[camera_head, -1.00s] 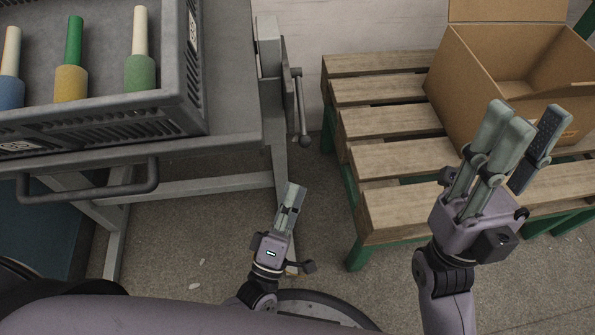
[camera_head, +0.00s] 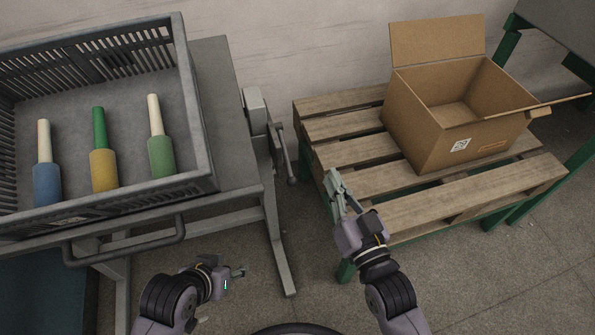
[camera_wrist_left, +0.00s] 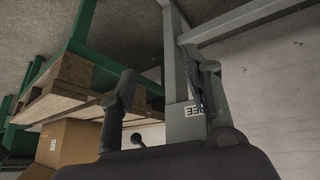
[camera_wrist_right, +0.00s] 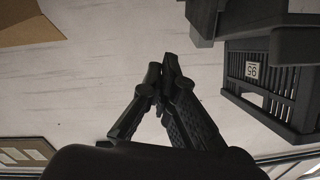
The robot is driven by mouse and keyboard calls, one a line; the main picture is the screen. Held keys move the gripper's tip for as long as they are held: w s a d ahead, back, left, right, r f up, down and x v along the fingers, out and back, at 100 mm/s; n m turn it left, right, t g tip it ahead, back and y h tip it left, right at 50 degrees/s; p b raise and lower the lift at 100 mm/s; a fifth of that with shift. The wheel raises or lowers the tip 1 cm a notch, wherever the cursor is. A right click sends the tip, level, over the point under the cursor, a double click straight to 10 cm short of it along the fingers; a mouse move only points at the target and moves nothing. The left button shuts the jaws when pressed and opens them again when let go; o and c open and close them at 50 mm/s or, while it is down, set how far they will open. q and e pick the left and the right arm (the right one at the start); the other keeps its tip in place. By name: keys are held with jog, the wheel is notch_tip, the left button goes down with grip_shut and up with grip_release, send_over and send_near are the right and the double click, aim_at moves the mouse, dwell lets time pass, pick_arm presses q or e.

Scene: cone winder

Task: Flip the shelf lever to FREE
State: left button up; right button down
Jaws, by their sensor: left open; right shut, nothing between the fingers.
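The lever (camera_head: 282,153) is a thin grey arm with a round knob at its lower end, on a grey bracket at the right side of the grey shelf frame (camera_head: 222,85). In the left wrist view the dark knob (camera_wrist_left: 137,138) shows low, near an upside-down label reading FREE (camera_wrist_left: 193,110). My left gripper (camera_head: 240,271) is open and empty, below and left of the lever in the head view; its fingers (camera_wrist_left: 163,85) show spread in its wrist view. My right gripper (camera_head: 333,177) is shut and empty, right of the lever; its fingertips (camera_wrist_right: 160,70) meet.
A grey crate (camera_head: 200,150) with several yarn cones stands on the shelf at left. An open cardboard box (camera_head: 420,125) stands on a wooden pallet (camera_head: 330,127) at right. A shelf leg (camera_head: 283,260) stands near my left gripper. Floor shows between shelf and pallet.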

notch_tip(320, 180, down, 3)
jog(key=s+a+g+p, duration=0.1)
jog(key=g, duration=0.1)
pick_arm(q)
jog(key=s+a+g+y+b, duration=0.2)
jog(key=s+a+g+b, duration=0.1)
jog(key=s+a, duration=0.3)
pick_arm(e)
send_near(286, 156)
jog(key=w, duration=0.3)
pick_arm(q)
jog(key=w+d+r+m+t+h, duration=0.1)
jog(key=w+d+r+t, duration=0.2)
jog(key=w, duration=0.4)
jog(key=shift+w+r+t+b, duration=0.35)
jog(key=shift+r+t, duration=0.2)
jog(key=shift+t, duration=0.35)
pick_arm(e)
jog(key=shift+s+d+f+h, duration=0.1)
jog(key=shift+f+h, duration=0.2)
jog(key=shift+f, duration=0.25)
pick_arm(q)
jog(key=shift+s, duration=0.15)
pick_arm(e)
jog(key=shift+f, duration=0.45)
